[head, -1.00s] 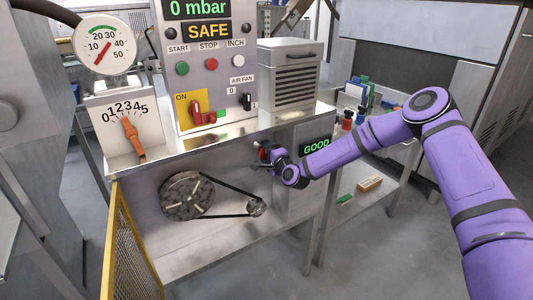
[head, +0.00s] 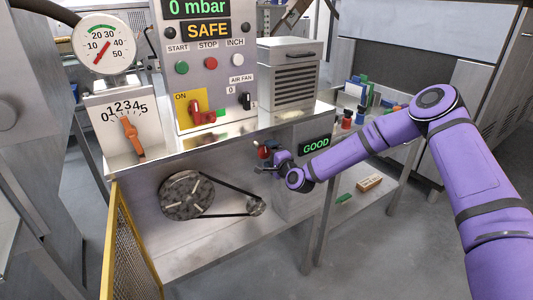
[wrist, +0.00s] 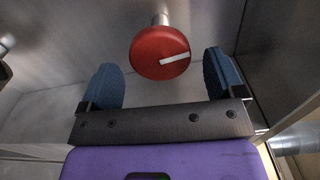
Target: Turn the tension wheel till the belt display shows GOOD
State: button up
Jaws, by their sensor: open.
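The tension wheel (wrist: 160,53) is a red disc with a white mark on a metal shaft in the wrist view. In the head view the red wheel (head: 265,151) shows only in part behind my gripper. My gripper (wrist: 163,75) is open, with a blue finger pad to the left and right of the wheel's lower side and gaps between. The belt display (head: 315,146) reads GOOD in green. The black belt (head: 230,192) runs from a large pulley (head: 187,195) to a small pulley (head: 256,207).
A yellow mesh guard (head: 125,245) stands open at the machine's left front. The control panel (head: 203,75) above reads 0 mbar and SAFE. A side table (head: 375,200) holding a small box (head: 369,183) stands to the right.

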jog(key=v, duration=0.8)
jog(key=shift+s, duration=0.15)
jog(key=s+d+r+n+g+h, duration=0.4)
jog(key=s+d+r+n, duration=0.3)
jog(key=r, duration=0.4)
jog(key=s+d+r+n+g+h, duration=0.45)
jog(key=s+d+r, duration=0.35)
jog(key=r, duration=0.4)
jog(key=s+d+r, duration=0.2)
jog(key=s+r, duration=0.1)
jog(key=s, duration=0.6)
jog(key=s+d+r+g, duration=0.1)
jog(key=s+d+r, duration=0.1)
jog(key=s, duration=0.8)
jog(key=s+d+r+n+g, duration=0.1)
jog(key=s+r, duration=0.3)
jog(key=s, duration=0.6)
jog(key=shift+d+r, duration=0.35)
jog(key=shift+d, duration=0.45)
